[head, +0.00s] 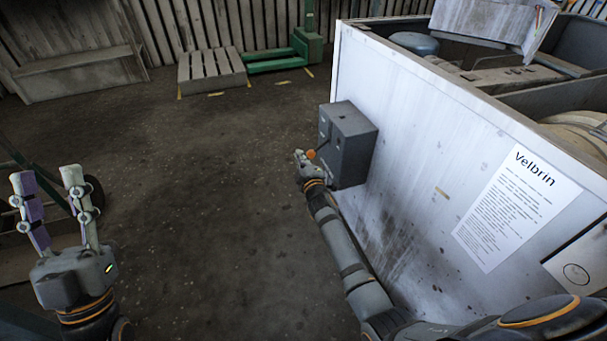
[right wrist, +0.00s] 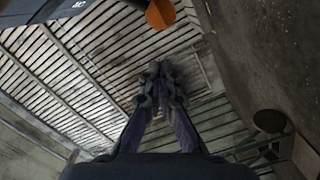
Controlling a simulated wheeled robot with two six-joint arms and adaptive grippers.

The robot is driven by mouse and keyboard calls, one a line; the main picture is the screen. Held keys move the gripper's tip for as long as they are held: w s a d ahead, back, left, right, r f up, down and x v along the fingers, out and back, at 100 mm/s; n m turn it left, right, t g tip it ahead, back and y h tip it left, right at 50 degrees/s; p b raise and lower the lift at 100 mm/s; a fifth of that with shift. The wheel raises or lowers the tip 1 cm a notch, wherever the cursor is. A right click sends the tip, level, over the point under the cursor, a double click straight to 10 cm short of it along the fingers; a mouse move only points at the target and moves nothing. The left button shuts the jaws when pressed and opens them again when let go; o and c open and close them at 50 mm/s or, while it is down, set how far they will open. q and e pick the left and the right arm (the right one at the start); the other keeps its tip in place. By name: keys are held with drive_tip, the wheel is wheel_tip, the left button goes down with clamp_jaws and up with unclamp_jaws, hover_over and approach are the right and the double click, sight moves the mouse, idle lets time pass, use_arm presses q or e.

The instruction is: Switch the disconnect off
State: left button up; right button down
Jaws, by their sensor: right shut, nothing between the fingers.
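The disconnect (head: 350,140) is a dark grey box on the side of the white housing (head: 415,130). A small orange knob (head: 311,154) shows at its left side, close to my right gripper. My right gripper (head: 299,154) is shut and empty beside the box's left face. In the right wrist view the shut fingers (right wrist: 154,68) sit below an orange piece (right wrist: 160,14) at the top edge, apart from it in the picture. A dark box edge (right wrist: 40,8) shows at top left. My left gripper (head: 46,177) is open and empty, far left of the box.
A white sheet headed "Velbrin" (head: 515,205) is on the housing's side. The housing's top is open, with parts inside. A wooden pallet (head: 211,70) and a green frame (head: 285,55) lie at the back. The floor (head: 210,200) between my arms is clear.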

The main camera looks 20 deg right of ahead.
use_arm(q)
drive_tip(key=w+a+f+n+g+y+p, duration=0.1)
drive_tip(key=w+f+g, duration=0.25)
drive_tip(key=f, duration=0.25)
drive_tip(key=w+f+n+g+y+p, duration=0.1)
drive_tip(key=w+f+g+y, duration=0.2)
drive_tip(key=f, duration=0.4)
wheel_tip(320, 180, down, 15)
drive_tip(key=s+g+h+p, duration=0.1)
drive_tip(key=g, duration=0.6)
drive_tip(key=shift+s, duration=0.15)
use_arm(e)
drive_tip(key=s+a+r, duration=0.1)
drive_tip(key=s, duration=0.9)
use_arm(q)
drive_tip(key=shift+g, duration=0.25)
drive_tip(key=shift+r, duration=0.1)
